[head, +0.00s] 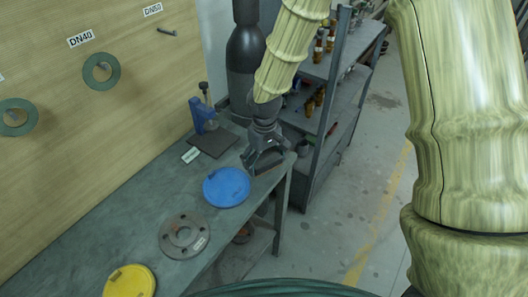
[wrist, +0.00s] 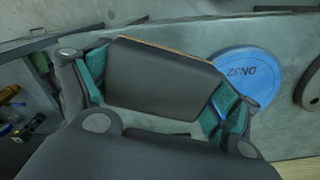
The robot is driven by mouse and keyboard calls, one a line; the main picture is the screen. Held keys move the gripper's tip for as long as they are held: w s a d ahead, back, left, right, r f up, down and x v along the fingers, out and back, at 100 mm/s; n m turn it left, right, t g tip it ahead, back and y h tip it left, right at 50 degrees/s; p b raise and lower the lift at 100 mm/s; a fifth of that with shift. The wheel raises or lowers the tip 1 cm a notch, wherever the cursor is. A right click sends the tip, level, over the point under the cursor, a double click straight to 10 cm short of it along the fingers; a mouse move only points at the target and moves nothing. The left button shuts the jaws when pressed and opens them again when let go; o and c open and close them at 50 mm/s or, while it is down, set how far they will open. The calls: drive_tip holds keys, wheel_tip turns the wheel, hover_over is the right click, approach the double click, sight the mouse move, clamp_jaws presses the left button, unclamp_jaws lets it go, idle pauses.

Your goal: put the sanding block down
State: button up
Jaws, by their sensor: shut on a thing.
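My gripper (head: 265,157) is over the far right end of the grey workbench (head: 130,225). It is shut on the sanding block (wrist: 163,80), a dark grey block with a thin tan edge. In the wrist view the block lies between the two teal finger pads, one at each end. In the head view the block is mostly hidden by the gripper. It is low over the bench, just right of the blue disc; I cannot tell whether it touches the bench top.
The blue disc (head: 226,187), marked DN32 in the wrist view, lies beside the block. A grey flange (head: 185,237) and a yellow disc (head: 130,281) lie nearer. A blue tool (head: 203,115) and dark mat (head: 213,143) are behind. Shelves (head: 335,105) stand right of the bench.

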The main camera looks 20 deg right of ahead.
sight(264, 156)
drive_tip(key=w, duration=0.1)
drive_tip(key=w+d+p, duration=0.1)
drive_tip(key=w, duration=0.3)
drive_tip(key=shift+d+f+p, duration=0.2)
drive_tip(key=shift+d+p, duration=0.05)
drive_tip(key=shift+p, duration=0.15)
drive_tip(key=shift+s+f+p, duration=0.1)
drive_tip(key=shift+f+p, duration=0.65)
drive_tip(key=shift+f, duration=1.05)
drive_tip(key=shift+f, duration=0.2)
drive_tip(key=o, duration=1.1)
drive_tip(key=shift+r, duration=0.15)
wheel_tip(264, 156, up, 12)
drive_tip(key=b, duration=0.3)
